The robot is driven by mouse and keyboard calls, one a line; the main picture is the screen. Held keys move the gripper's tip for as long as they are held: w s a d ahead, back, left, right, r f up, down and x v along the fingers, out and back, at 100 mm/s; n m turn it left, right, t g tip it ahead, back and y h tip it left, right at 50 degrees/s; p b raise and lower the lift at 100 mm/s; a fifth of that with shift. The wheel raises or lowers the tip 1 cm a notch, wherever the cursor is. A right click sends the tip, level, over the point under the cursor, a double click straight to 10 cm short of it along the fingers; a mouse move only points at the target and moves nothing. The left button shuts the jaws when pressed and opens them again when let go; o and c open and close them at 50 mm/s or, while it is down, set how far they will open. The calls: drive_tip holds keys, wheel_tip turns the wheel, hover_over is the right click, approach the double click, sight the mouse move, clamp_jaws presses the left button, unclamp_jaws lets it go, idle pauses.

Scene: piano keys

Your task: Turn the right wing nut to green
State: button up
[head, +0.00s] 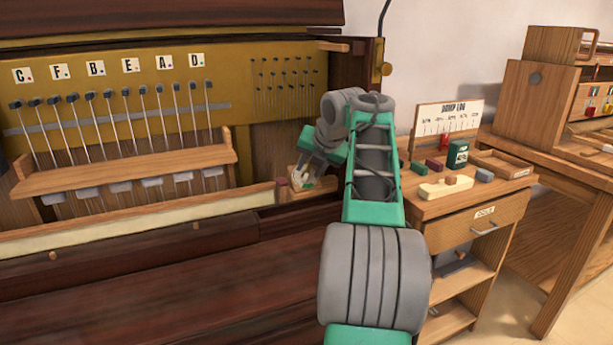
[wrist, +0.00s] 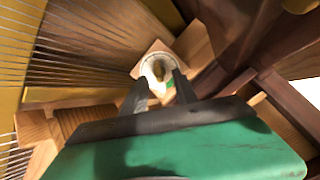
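The wing nut (wrist: 157,69) is a small brass-coloured piece inside a pale round dial on a wooden block, in the middle of the wrist view. A green patch (wrist: 170,87) shows on the dial's lower right. In the head view the pale dial (head: 299,178) sits at the right end of the long rail, partly covered by my gripper (head: 304,169). In the wrist view my gripper (wrist: 160,80) has its two dark fingers apart, one on each side of the wing nut. I cannot tell whether they touch it.
Tuning pins and strings with lettered tags (head: 95,68) stand to the left, above a wooden shelf (head: 125,168). A side table (head: 470,205) with small blocks and a tray stands at the right. Dark piano wood surrounds the dial's block.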

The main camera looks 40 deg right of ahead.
drive_tip(key=shift+b+x, duration=0.6)
drive_tip(key=shift+x, duration=0.9)
drive_tip(key=shift+r, duration=0.1)
drive_tip(key=shift+s+a+r, duration=0.1)
drive_tip(key=shift+s+r, duration=0.35)
drive_tip(key=shift+c, duration=0.3)
clamp_jaws()
